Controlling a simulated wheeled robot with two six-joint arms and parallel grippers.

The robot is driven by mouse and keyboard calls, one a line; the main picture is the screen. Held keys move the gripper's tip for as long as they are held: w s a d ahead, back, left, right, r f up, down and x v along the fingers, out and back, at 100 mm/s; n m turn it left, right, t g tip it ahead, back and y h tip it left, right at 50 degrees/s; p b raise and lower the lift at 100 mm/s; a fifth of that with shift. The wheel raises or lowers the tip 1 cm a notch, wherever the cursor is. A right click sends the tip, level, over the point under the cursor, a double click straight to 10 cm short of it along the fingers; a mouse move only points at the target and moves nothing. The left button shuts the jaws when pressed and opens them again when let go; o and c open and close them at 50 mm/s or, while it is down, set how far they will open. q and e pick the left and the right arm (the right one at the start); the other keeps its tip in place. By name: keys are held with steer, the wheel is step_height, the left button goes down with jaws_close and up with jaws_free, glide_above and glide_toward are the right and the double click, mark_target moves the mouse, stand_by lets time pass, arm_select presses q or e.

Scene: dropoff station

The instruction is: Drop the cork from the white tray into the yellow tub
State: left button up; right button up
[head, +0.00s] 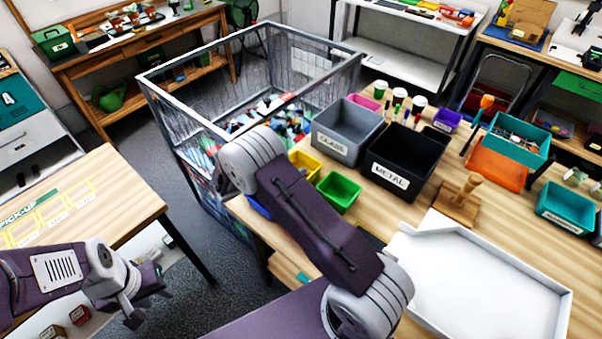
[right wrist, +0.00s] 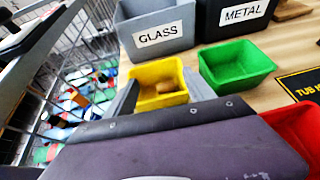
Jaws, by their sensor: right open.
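The yellow tub (right wrist: 158,72) stands on the wooden table in the right wrist view. A small tan piece that looks like the cork (right wrist: 165,87) lies inside it. My right gripper (right wrist: 161,92) is open, with its grey fingers apart on either side of the tub's near part and nothing between them. In the head view the yellow tub (head: 309,161) is partly hidden by my right arm, which also hides the right gripper. The white tray (head: 540,322) is at the lower right, its visible floor empty. My left gripper (head: 143,304) is at the lower left, away from everything; its jaws are unclear.
A green tub (head: 339,192), a grey GLASS bin (head: 330,142) and a black METAL bin (head: 385,178) stand close to the yellow tub. A red tub (right wrist: 296,130) is at the right. A wire cage (head: 180,125) of waste borders the table. A wooden block with a peg (head: 455,208) stands nearby.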

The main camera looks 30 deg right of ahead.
steer(key=v, duration=0.2)
steer(key=shift+s+a+r, duration=0.1)
steer(key=shift+a+r, duration=0.05)
steer(key=shift+a, duration=0.2)
steer(key=shift+d, duration=0.1)
